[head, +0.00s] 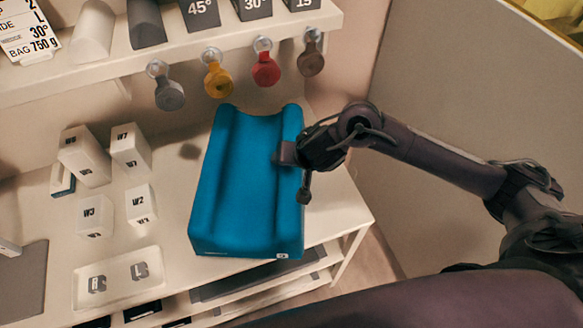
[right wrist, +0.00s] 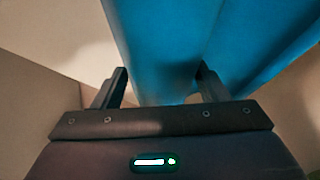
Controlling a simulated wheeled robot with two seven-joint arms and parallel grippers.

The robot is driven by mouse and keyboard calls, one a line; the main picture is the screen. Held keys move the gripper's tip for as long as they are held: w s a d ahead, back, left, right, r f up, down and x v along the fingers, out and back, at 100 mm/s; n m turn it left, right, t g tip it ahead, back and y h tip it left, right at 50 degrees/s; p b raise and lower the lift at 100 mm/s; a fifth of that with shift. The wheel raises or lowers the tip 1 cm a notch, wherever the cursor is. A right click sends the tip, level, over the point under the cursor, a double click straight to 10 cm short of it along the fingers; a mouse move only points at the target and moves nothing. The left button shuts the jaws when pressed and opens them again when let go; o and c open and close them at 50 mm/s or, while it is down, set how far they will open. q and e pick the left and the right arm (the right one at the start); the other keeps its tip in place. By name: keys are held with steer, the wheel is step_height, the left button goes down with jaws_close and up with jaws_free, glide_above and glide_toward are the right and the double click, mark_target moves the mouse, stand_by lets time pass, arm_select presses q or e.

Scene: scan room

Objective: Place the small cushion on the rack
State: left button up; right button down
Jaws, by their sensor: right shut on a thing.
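A blue cushion (head: 235,190) with a long channel along its top is held above the white bench (head: 180,195), its near end reaching to the bench's front edge. Whether it touches the bench is unclear. My right gripper (head: 290,154) is shut on the cushion's right ridge. In the right wrist view the fingers (right wrist: 161,88) sit either side of the blue cushion (right wrist: 165,50). White shelving, possibly the rack, has an upper shelf (head: 105,72) behind the cushion and lower shelves (head: 262,284) under the bench. My left gripper is not in view.
Wedges and rolls fill that shelf. A beige wall (head: 450,110) stands right.

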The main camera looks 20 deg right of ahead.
steer(key=shift+f, duration=0.85)
steer(key=shift+f+b, duration=0.2)
steer(key=shift+b, duration=0.1)
steer(key=shift+s, duration=0.1)
steer(key=shift+c, duration=1)
jaws_free()
arm_select(q)
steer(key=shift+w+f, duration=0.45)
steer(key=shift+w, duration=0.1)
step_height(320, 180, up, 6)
steer(key=p, duration=0.5)
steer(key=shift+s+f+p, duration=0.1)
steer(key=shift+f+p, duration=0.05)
steer(key=shift+p, duration=0.25)
arm_select(e)
steer(key=v, duration=1.2)
